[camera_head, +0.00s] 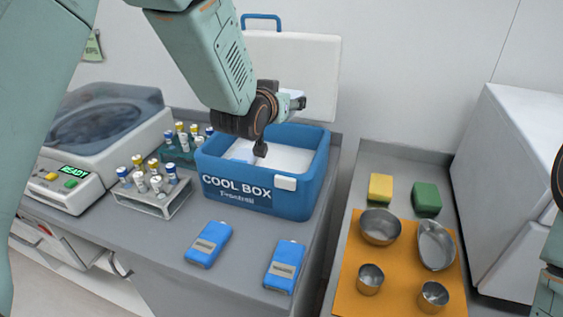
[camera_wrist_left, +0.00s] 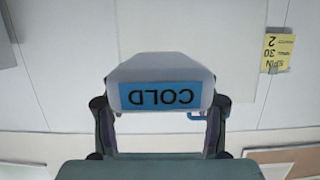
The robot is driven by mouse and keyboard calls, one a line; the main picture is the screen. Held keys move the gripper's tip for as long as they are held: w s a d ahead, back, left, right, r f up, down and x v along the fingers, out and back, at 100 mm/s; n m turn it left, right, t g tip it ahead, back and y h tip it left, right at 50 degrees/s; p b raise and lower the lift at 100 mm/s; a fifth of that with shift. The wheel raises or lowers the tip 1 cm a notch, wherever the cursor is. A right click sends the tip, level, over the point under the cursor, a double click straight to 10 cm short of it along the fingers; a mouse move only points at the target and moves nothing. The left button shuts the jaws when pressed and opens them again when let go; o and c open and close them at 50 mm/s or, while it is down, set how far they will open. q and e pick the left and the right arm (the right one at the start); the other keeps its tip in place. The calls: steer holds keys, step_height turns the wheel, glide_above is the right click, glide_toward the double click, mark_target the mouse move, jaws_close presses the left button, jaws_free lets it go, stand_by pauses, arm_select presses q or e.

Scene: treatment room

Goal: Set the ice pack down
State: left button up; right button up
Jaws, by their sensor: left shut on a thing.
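My left gripper (camera_head: 298,102) is above the open blue cool box (camera_head: 262,190), in front of its raised white lid. In the left wrist view my left gripper (camera_wrist_left: 160,118) is shut on the ice pack (camera_wrist_left: 160,72), a pale block with a blue label reading COLD upside down. In the head view only a small pale part of the ice pack (camera_head: 291,94) shows behind the wrist. My right gripper is out of view.
Two flat blue packs (camera_head: 208,244) (camera_head: 285,266) lie on the grey counter before the box. Tube racks (camera_head: 153,200) and a centrifuge (camera_head: 105,130) stand left. On the right, metal bowls (camera_head: 380,227) sit on an orange mat (camera_head: 400,275), with yellow and green sponges (camera_head: 426,197) behind.

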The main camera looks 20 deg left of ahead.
arm_select(q)
step_height(320, 180, down, 10)
steer(key=shift+s+a, duration=0.35)
steer(key=shift+a, duration=0.05)
steer(key=shift+f+b, duration=0.5)
steer(key=shift+f, duration=0.25)
steer(key=shift+d, duration=0.1)
steer(key=o, duration=1.3)
steer(key=shift+w, duration=0.15)
steer(key=shift+c, duration=0.2)
steer(key=shift+o, duration=0.2)
